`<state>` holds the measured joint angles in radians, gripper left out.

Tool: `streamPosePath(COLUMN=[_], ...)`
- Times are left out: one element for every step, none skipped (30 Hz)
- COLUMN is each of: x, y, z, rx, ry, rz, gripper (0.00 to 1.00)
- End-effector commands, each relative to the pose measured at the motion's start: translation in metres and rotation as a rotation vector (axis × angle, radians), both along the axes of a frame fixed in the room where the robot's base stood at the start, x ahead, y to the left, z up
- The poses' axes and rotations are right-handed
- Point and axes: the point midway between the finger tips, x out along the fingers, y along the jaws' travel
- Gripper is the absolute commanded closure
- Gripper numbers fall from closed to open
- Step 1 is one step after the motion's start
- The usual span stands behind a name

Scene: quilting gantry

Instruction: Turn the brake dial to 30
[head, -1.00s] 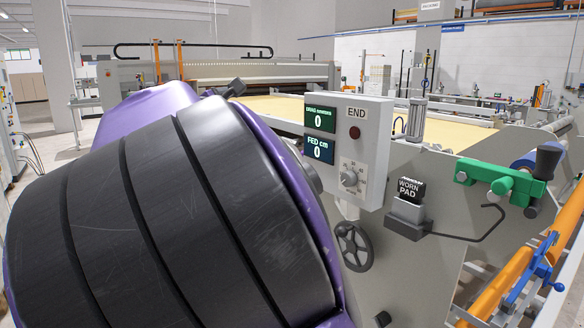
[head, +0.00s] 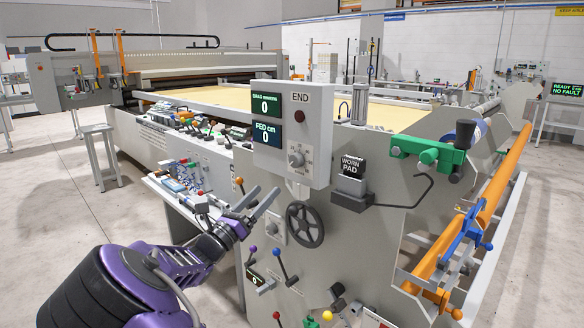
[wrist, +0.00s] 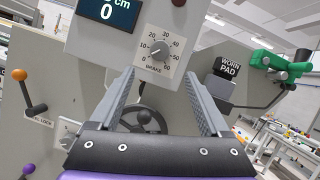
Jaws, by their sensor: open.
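The brake dial (head: 296,159) is a small grey knob on the front of a light grey control box (head: 318,140). In the wrist view the dial (wrist: 157,49) sits on a white scale plate marked from 0 to 60 with the word BRAKE. Its pointer appears turned toward the low end at lower left; the exact value is hard to read. My gripper (head: 258,195) is open and empty, left of and below the dial in the head view. In the wrist view its two fingers (wrist: 160,76) spread below and either side of the dial, apart from it.
A black handwheel (head: 304,224) is below the box. A WORN PAD block (head: 352,168) with a bent rod and a green clamp (head: 428,150) stand to the right. Coloured levers (head: 281,262) stick out lower on the panel. Displays (head: 266,106) above read 0.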

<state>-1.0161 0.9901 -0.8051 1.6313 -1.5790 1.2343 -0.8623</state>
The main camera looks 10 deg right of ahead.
Motion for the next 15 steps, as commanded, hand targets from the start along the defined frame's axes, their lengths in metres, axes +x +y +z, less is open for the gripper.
streamPosePath(x=[0.007, 0.011, 0.017, 0.021, 0.025, 0.031, 0.035, 0.039, 0.044, 0.048, 0.052, 0.056, 0.059, 0.062, 0.066], y=[-0.01, -0.015, -0.02, -0.025, -0.03, -0.036, -0.04, -0.045, -0.051, -0.054, -0.058, -0.063, -0.066, -0.07, -0.073], z=[0.004, 0.006, 0.01, 0.012, 0.015, 0.018, 0.02, 0.023, 0.026, 0.028, 0.03, 0.033, 0.035, 0.037, 0.039], rx=[0.001, 0.002, 0.001, 0.002, 0.002, 0.003, 0.003, 0.001, 0.002, 0.003, 0.002, 0.002, 0.002, 0.001, 0.001], ry=[-0.001, -0.002, -0.003, -0.002, -0.003, -0.003, -0.003, -0.003, -0.002, -0.002, -0.002, -0.002, -0.001, -0.001, -0.002], rz=[-0.004, -0.003, -0.002, -0.002, -0.003, -0.003, -0.002, -0.002, -0.002, -0.001, -0.002, -0.002, 0.0, -0.001, -0.001], gripper=[0.19, 0.19, 0.19, 0.19, 0.19, 0.19, 0.19, 0.19, 0.19, 0.19, 0.19, 0.19, 0.19, 0.19, 0.19])
